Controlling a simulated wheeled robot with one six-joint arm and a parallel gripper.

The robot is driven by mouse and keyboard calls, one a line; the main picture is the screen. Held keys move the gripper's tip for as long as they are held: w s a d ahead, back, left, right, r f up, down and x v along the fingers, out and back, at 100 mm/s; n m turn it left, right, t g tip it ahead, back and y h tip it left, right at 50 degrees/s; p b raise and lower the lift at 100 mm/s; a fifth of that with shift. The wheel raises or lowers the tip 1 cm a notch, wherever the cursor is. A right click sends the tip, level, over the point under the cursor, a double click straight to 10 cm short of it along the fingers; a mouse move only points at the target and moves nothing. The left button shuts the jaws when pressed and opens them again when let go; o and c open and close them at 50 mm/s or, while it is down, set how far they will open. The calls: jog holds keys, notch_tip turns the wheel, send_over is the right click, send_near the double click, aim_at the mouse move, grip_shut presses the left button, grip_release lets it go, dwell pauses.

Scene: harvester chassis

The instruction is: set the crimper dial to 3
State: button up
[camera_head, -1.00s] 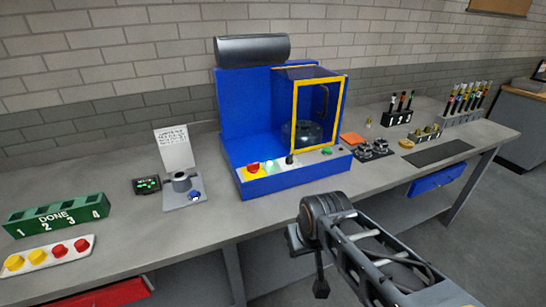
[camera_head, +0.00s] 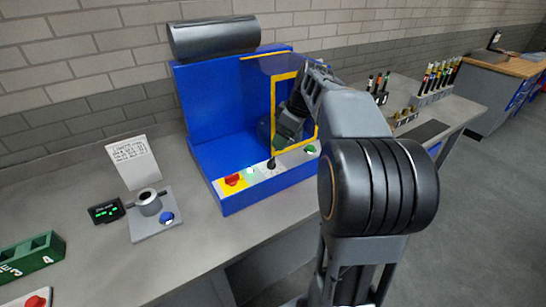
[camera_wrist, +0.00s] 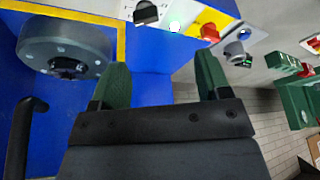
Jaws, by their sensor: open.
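The blue machine (camera_head: 190,115) with a yellow-framed clear door stands on the bench. On its sloped front panel is a black knob (camera_head: 271,164), which looks like the dial; its numbers are too small to read. The knob also shows at the top of the wrist view (camera_wrist: 146,12), on the white panel. My gripper (camera_wrist: 162,80) is open and empty, its two green fingertips apart. In the head view its fingers (camera_head: 282,140) are just above and behind the knob, in front of the door frame. They do not touch the knob.
Beside the knob are a lit green lamp (camera_head: 250,171), a red button (camera_head: 232,179) on yellow and a green button (camera_head: 311,149). A grey round head (camera_wrist: 68,48) is inside the machine. Left are a grey cup fixture (camera_head: 150,203) and a small display (camera_head: 105,212).

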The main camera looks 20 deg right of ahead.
aim_at(272, 160)
jog(key=shift+n, duration=0.6)
jog(key=x, duration=0.4)
jog(key=w+d+x, duration=0.1)
jog(key=x, duration=0.3)
jog(key=p+x, duration=0.1)
jog(key=x, duration=0.3)
jog(key=shift+w+d+f, duration=0.3)
jog(key=shift+w+f, duration=0.1)
jog(key=c, duration=0.9)
jog(key=shift+m+b, duration=0.3)
